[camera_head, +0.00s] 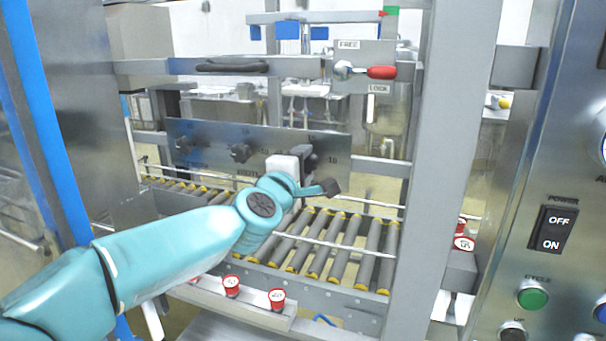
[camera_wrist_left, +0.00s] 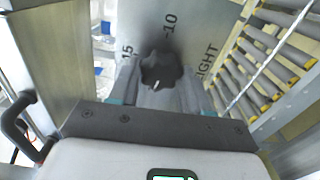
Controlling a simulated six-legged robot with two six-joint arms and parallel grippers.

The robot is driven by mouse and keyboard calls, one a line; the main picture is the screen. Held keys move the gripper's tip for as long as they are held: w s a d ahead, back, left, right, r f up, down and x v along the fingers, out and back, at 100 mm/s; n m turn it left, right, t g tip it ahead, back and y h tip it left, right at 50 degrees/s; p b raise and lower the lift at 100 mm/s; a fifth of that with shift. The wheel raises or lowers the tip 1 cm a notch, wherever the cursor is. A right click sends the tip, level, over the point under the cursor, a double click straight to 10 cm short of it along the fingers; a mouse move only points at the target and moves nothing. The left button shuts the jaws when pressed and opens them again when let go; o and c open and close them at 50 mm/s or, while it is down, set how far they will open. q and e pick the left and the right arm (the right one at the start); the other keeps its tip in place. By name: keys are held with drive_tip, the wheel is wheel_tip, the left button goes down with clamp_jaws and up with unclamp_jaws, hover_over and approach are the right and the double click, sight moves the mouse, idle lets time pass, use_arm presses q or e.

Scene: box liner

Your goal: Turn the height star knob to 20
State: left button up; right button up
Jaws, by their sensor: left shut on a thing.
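The height star knob (camera_wrist_left: 162,68) is black and lobed, on a grey metal plate (camera_wrist_left: 200,25). In the left wrist view it sits between the fingers of my left gripper (camera_wrist_left: 160,88), which is shut on it. A small white mark on the knob faces the lower part of that view. The printed numbers 15 and 10 and part of the word HEIGHT show around it; I cannot see a 20. In the head view my left gripper (camera_head: 308,160) is at the right part of the plate (camera_head: 215,135) and hides the knob. My right gripper is not in view.
Two other black star knobs (camera_head: 185,144) and (camera_head: 240,152) are on the same plate to the left. A roller conveyor (camera_head: 330,240) lies below. A red-handled lock lever (camera_head: 380,72) is above, and a control panel (camera_head: 550,220) stands at the right.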

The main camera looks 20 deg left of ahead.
use_arm(q)
drive_tip(key=shift+f+n+b, duration=0.1)
drive_tip(key=shift+n+b, duration=0.3)
drive_tip(key=shift+n, duration=0.5)
drive_tip(key=o, duration=1.1)
drive_tip(key=shift+c, duration=0.2)
drive_tip(key=s, duration=1.6)
drive_tip(key=shift+s+a, duration=0.2)
drive_tip(key=shift+a, duration=0.15)
